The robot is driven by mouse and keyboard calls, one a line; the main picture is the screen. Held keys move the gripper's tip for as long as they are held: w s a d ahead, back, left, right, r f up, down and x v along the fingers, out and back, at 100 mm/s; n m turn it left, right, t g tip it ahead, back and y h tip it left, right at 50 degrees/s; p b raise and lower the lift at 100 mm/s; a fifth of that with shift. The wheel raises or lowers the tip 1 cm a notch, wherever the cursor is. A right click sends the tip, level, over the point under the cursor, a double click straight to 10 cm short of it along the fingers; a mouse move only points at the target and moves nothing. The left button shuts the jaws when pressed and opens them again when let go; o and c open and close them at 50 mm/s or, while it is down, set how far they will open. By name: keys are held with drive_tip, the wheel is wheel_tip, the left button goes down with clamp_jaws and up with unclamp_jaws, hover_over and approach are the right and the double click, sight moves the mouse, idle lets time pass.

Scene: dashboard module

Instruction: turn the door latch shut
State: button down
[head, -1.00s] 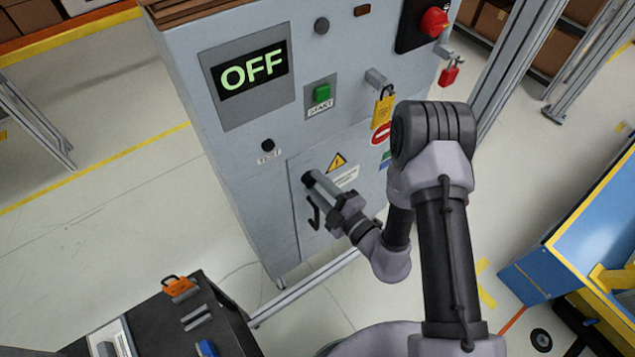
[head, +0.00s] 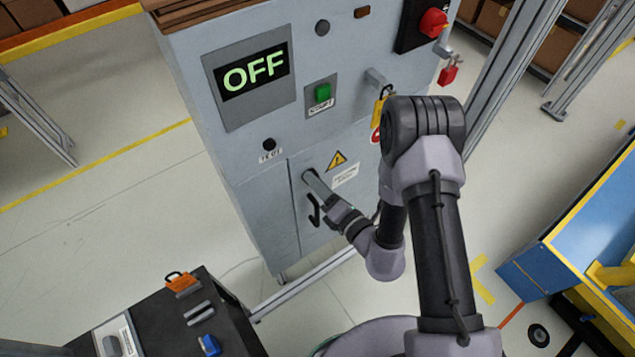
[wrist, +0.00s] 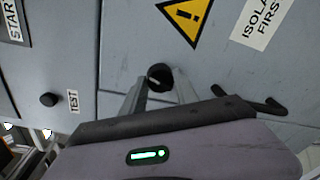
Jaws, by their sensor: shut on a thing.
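The door latch is a small black round knob (wrist: 158,74) on the grey cabinet, near the upper left corner of the lower door (head: 309,236). My gripper (wrist: 159,86) is shut on this knob, with one finger on each side of it in the wrist view. In the head view my gripper (head: 310,176) reaches the door's upper left corner, and its fingers mostly hide the knob. The door lies flush with the cabinet front. A black bar handle (head: 314,210) sits just below the knob and also shows in the wrist view (wrist: 250,104).
Above the door are an OFF display (head: 251,76), a green START button (head: 323,93) and a TEST button (head: 268,144). A yellow padlock (head: 378,112) hangs beside my arm. A dark cart (head: 235,327) stands at lower left. Open floor lies left of the cabinet.

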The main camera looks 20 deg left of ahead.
drive_tip(key=shift+n, duration=1.4)
drive_tip(key=shift+t, duration=0.3)
drive_tip(key=c, duration=0.9)
unclamp_jaws()
